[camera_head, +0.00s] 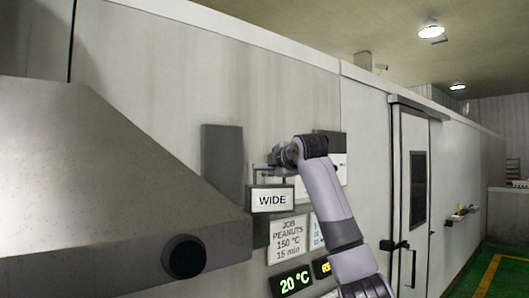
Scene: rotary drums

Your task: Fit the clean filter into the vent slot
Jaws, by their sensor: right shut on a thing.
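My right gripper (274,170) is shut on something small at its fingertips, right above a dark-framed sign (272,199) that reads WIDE. I cannot tell whether the held thing is the sign, a handle on it, or something else. No filter can be made out for certain. A dark grey upright panel (222,155) is on the wall left of the gripper; I cannot tell whether it is the vent slot. My left gripper is not in view.
A large grey sloped hood (90,180) with a black round knob (185,256) fills the left. Below the gripper are a job card (287,240) and a 20 °C display (291,282). A door (415,170) stands to the right; green floor (490,270) lies beyond.

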